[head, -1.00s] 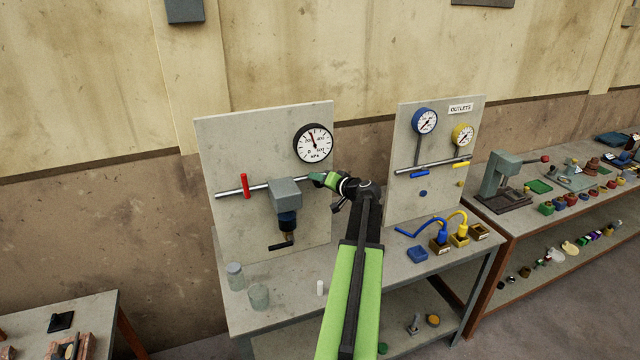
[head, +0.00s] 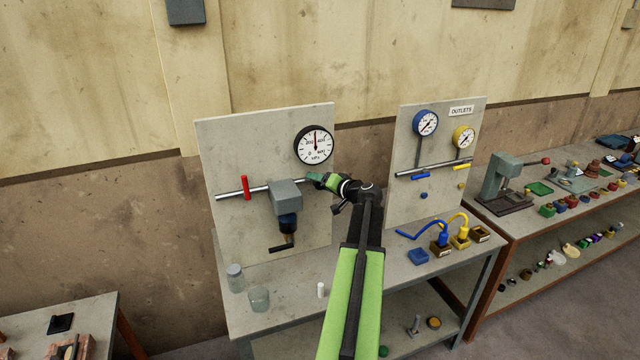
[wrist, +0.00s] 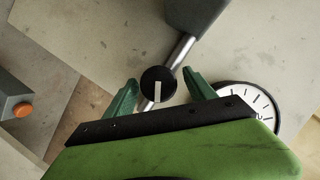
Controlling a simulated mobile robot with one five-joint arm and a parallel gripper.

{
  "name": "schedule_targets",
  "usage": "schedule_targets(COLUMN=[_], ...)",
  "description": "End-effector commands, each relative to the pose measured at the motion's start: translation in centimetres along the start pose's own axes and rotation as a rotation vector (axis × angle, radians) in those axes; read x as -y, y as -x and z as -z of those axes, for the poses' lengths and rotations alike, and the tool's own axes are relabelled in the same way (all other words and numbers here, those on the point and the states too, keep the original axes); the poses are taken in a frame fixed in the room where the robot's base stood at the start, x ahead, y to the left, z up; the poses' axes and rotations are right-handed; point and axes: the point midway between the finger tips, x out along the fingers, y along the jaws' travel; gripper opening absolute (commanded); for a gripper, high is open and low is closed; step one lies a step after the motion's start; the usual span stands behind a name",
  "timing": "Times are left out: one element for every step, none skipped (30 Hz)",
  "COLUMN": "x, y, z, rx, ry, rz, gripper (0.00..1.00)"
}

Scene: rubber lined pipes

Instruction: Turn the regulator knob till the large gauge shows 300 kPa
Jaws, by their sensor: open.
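The large gauge (head: 314,145) is a white dial with a black rim at the board's upper right. Its needle points about straight up, between the 200 and 400 marks; its rim also shows in the wrist view (wrist: 250,97). The regulator (head: 286,195) is a grey block on the pipe. A black round knob with a white mark (wrist: 158,86) sits between my gripper's two green fingers in the wrist view. My gripper (wrist: 159,79) is open around the knob, with small gaps showing. In the head view my gripper (head: 316,178) hides the knob.
A red handle (head: 246,187) stands on the pipe left of the regulator. A black crank (head: 281,249) hangs below it. Glass jars (head: 236,278) and a white cylinder (head: 321,290) stand on the bench below. The outlets board (head: 440,150) is to the right.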

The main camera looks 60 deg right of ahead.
Motion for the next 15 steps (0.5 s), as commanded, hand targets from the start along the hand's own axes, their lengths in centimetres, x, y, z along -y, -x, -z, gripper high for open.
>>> schedule_targets(x=[0.0, 0.0, 0.0, 0.0, 0.0, 0.1, 0.1, 0.1, 0.2, 0.3, 0.3, 0.4, 0.4, 0.4, 0.4], y=[0.0, 0.0, 0.1, 0.3, 0.5, 1.0, 1.5, 2.1, 3.0, 3.8, 4.7, 5.9, 6.8, 7.7, 8.8], z=[0.0, 0.0, 0.0, 0.0, 0.1, 0.1, 0.1, 0.1, 0.1, 0.1, 0.1, 0.1, 0.1, 0.1, 0.1], rx=[0.000, 0.000, -0.001, -0.001, -0.001, -0.002, -0.002, -0.002, -0.002, -0.003, -0.003, -0.003, -0.003, -0.004, -0.003], ry=[0.000, 0.000, 0.000, 0.000, 0.000, -0.001, -0.001, -0.001, -0.001, -0.001, -0.001, -0.001, -0.001, -0.002, -0.002], rz=[0.000, 0.000, -0.001, -0.001, -0.001, -0.002, -0.002, -0.002, -0.002, -0.002, -0.003, -0.002, -0.002, -0.003, -0.002], gripper=[0.64, 0.64, 0.64, 0.64, 0.64, 0.64, 0.64, 0.64, 0.64, 0.64, 0.64, 0.64, 0.64, 0.64, 0.64])
